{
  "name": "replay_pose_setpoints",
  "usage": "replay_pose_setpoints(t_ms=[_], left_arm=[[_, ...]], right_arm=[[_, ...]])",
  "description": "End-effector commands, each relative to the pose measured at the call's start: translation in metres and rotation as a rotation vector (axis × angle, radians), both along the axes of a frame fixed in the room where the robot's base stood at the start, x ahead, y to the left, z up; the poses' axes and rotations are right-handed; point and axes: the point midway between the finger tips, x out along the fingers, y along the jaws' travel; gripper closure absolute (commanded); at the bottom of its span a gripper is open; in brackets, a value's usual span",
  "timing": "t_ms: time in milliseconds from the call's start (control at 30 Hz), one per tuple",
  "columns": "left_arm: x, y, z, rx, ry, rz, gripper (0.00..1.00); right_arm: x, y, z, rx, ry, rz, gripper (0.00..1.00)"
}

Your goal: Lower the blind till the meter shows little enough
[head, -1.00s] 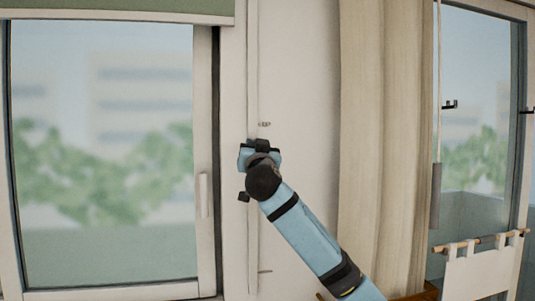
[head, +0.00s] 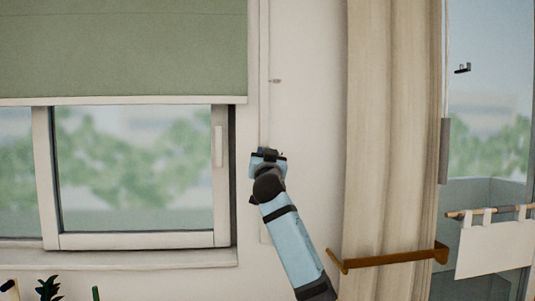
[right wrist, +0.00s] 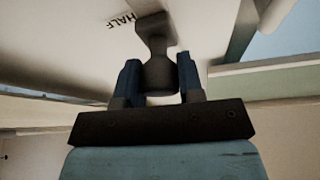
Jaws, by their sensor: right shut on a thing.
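The green roller blind (head: 120,50) hangs over the upper part of the window in the head view, its pale bottom bar level across the panes. My right gripper (head: 268,155) is at the pale vertical strip (head: 264,110) right of the window. In the right wrist view my right gripper (right wrist: 158,85) is shut on a dark handle (right wrist: 155,45), which sits between both fingers. The word HALF is printed on the pale surface beside it. No meter is in view. My left gripper is not in view.
A beige curtain (head: 390,130) hangs right of the strip, with a brown holder (head: 395,258) across its lower part. A grey cylinder (head: 444,150) hangs on a cord at the right window. A plant (head: 47,289) stands at the lower left.

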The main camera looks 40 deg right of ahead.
Motion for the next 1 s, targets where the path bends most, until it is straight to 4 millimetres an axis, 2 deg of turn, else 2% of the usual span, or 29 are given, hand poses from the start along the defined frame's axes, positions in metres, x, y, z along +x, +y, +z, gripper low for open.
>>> replay_pose_setpoints(t_ms=[400, 433, 533, 867, 1000], left_arm=[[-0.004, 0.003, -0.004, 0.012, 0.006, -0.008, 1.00], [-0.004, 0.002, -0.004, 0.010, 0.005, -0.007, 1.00], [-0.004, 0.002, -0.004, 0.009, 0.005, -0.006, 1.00], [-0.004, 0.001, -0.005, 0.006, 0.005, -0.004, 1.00], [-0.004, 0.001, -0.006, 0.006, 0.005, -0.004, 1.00]], right_arm=[[0.000, 0.000, -0.004, 0.000, 0.001, -0.001, 1.00], [0.000, 0.000, -0.004, 0.000, 0.001, -0.001, 0.63], [0.000, 0.000, -0.004, 0.000, 0.001, -0.001, 0.40], [-0.001, 0.001, -0.005, 0.001, 0.001, 0.000, 0.39], [-0.012, 0.010, -0.011, 0.001, 0.000, 0.003, 0.39]])
